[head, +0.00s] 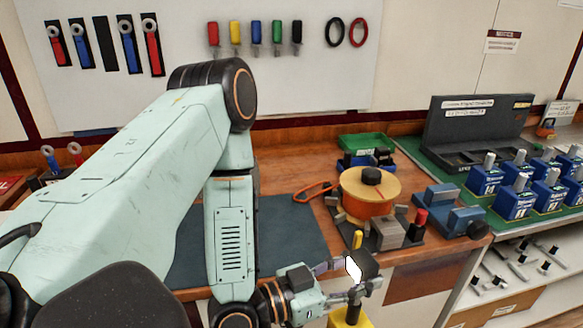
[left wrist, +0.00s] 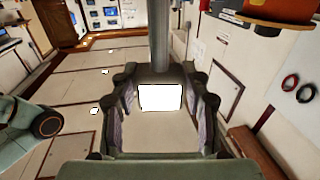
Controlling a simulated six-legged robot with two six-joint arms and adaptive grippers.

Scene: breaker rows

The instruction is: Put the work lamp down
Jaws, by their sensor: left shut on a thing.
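The work lamp (head: 361,266) has a small black head with a bright white face, a dark stem and a yellow base (head: 350,319) at the bottom edge of the head view. My left gripper (head: 352,277) is shut on the lamp, in front of the bench. In the left wrist view, the lamp's lit white panel (left wrist: 160,97) shows between my left gripper's fingers (left wrist: 162,80), with a grey post rising behind it. The base's underside is cut off, so I cannot tell what it rests on. My right gripper is not in view.
The wooden bench (head: 283,180) holds a dark mat (head: 290,235), an orange-and-yellow drum (head: 370,192), a green bin (head: 366,143) and blue blocks. Several blue breakers (head: 515,197) stand on the green-topped right bench. Tools hang on the wall board. My left arm covers much of the left side.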

